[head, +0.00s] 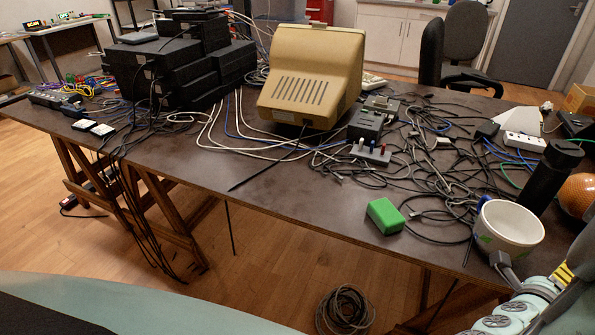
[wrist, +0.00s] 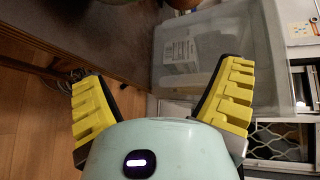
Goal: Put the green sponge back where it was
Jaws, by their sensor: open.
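The green sponge (head: 385,216) lies on the dark table (head: 300,185) near its front edge, left of a white cup (head: 490,236). Nothing holds it, and the sponge is not visible in the wrist view. My gripper (wrist: 163,75) is open, with its two yellow-padded fingers wide apart and nothing between them. In the wrist view it is beside the table's edge, close to a clear plastic bin (wrist: 266,80). In the head view my arm is at the lower right, apart from the sponge.
Tangled black cables (head: 440,165) lie behind and right of the sponge. A black cylinder (head: 549,178) stands behind the cup. A beige monitor (head: 310,80) and stacked black boxes (head: 170,70) fill the back. The table is bare left of the sponge. A cable coil (head: 345,310) lies on the floor.

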